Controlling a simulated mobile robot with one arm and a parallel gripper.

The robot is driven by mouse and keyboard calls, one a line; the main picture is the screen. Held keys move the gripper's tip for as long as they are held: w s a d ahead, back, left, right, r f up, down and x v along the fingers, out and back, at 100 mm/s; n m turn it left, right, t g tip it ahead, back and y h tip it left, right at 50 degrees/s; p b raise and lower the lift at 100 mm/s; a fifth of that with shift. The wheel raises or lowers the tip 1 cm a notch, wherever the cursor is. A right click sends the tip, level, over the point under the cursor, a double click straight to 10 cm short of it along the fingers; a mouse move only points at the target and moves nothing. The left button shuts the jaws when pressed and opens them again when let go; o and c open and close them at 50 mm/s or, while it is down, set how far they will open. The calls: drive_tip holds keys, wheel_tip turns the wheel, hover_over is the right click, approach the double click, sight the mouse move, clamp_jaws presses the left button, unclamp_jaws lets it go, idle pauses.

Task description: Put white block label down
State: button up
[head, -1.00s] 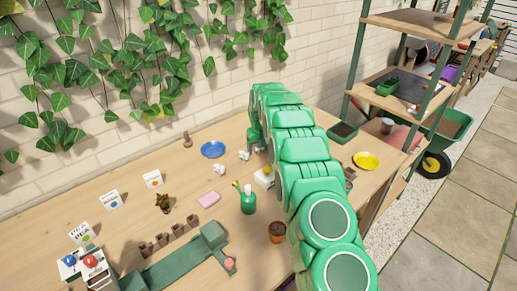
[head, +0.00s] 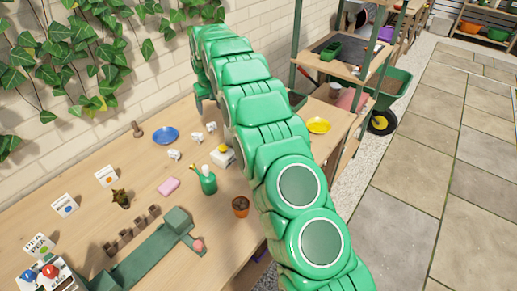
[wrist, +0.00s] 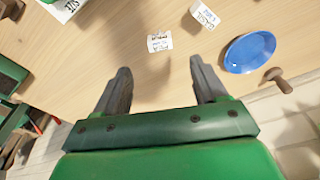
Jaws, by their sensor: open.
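A white label with dark print (wrist: 160,42) lies on the wooden table in the wrist view, ahead of my fingertips and apart from them. A second white printed label piece (wrist: 203,15) stands near the blue plate. In the head view small white pieces show beside the plate, one at the left (head: 174,154) and one further right (head: 211,127); their print is too small to read. My gripper (wrist: 158,85) is open, with nothing between its fingers. It is above the table; in the head view it is by the wall, its fingertips hard to make out.
A blue plate (wrist: 250,52) and a wooden peg (wrist: 278,80) are on the right in the wrist view. The brick wall is close behind.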

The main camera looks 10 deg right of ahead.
drive_tip(key=s+d+r+m+g, duration=0.1)
drive_tip(key=s+d+r, duration=0.4)
drive_tip(key=s, duration=0.4)
drive_tip(key=s+d+r, duration=0.4)
drive_tip(key=s+r, duration=0.1)
drive_tip(key=s, duration=0.4)
drive_tip(key=s+d+r+m+g, duration=0.1)
drive_tip(key=s+d+r, duration=0.45)
drive_tip(key=s, duration=0.35)
drive_tip(key=s+d+f+m, duration=0.1)
drive_tip(key=s+d, duration=0.2)
drive_tip(key=s, duration=1.5)
drive_tip(key=s+d+m+g, duration=0.1)
drive_tip(key=s+d, duration=0.2)
drive_tip(key=s, duration=1.5)
drive_tip(key=shift+d+f+h, duration=0.3)
drive_tip(key=shift+f+h, duration=0.1)
